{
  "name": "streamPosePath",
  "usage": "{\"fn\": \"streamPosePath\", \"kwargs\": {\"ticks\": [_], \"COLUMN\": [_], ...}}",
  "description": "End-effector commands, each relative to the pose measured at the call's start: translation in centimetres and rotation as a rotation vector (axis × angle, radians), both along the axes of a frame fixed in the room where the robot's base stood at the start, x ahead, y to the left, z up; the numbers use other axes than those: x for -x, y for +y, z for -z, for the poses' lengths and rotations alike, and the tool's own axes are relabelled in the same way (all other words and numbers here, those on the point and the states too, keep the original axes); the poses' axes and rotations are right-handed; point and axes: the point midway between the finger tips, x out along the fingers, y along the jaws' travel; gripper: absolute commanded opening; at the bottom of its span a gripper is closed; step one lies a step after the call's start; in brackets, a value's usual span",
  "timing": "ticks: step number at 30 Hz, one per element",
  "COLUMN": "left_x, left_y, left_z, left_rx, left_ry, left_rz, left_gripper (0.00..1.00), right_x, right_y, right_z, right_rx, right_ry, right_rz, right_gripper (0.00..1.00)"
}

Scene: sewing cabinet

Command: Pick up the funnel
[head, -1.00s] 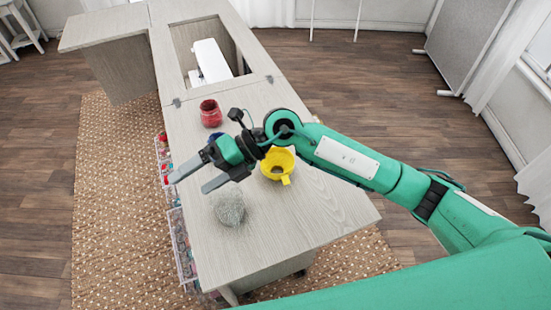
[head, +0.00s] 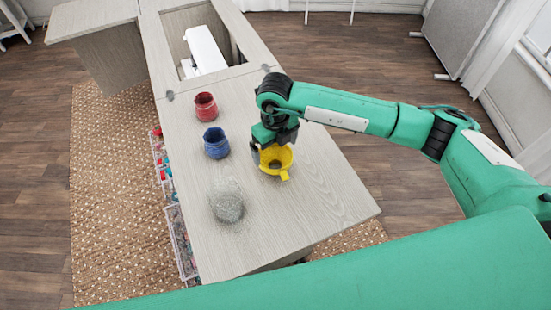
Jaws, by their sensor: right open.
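The yellow funnel (head: 284,167) sits on the pale wooden cabinet top (head: 310,205), right of the blue jar. My right gripper (head: 264,160) is over the funnel's far left side, pointing down, with its fingers at or just above the rim. The gripper is open. Its fingertips are partly hidden, and I cannot tell whether they touch the funnel. My left gripper is not in view.
A red jar (head: 205,106) and a blue jar (head: 216,143) stand left of the funnel. A grey speckled lump (head: 227,201) lies nearer the front. A white sewing machine (head: 204,50) sits in the opening behind. The right front of the top is clear.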

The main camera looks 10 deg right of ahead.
Motion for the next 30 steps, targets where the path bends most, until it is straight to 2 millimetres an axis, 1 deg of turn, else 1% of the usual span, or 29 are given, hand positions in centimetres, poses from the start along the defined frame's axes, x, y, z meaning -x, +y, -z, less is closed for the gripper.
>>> {"fn": "streamPosePath", "kwargs": {"ticks": [1,4,7,9,10,12,16,19,25,29,30], "left_x": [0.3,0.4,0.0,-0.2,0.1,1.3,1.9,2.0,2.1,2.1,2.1], "left_y": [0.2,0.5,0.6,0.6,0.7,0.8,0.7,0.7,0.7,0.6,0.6], "left_z": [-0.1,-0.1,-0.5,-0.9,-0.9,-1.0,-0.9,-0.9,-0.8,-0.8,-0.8], "left_rx": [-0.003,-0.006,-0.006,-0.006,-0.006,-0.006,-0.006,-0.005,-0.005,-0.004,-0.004], "left_ry": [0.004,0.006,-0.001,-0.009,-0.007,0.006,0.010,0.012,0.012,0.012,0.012], "left_rz": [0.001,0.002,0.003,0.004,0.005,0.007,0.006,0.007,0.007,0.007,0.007], "left_gripper": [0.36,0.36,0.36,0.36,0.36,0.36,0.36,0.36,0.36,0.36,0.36], "right_x": [0.1,0.0,0.1,0.3,0.4,0.5,0.4,0.4,0.4,0.4,0.4], "right_y": [0.0,0.0,0.0,0.0,0.0,0.0,0.0,0.0,0.0,0.0,0.0], "right_z": [0.5,1.2,1.8,2.7,3.1,4.2,5.9,6.5,6.5,6.5,6.5], "right_rx": [0.000,-0.002,-0.001,-0.001,0.000,-0.001,-0.001,-0.002,-0.002,-0.002,-0.002], "right_ry": [0.002,0.001,0.001,0.005,0.004,0.005,0.001,0.001,0.000,0.000,0.000], "right_rz": [0.000,0.000,-0.001,-0.001,-0.001,0.000,0.000,-0.001,-0.002,-0.001,-0.001], "right_gripper": [1.00,1.00,1.00,1.00,1.00,1.00,1.00,1.00,1.00,0.74,0.67]}}
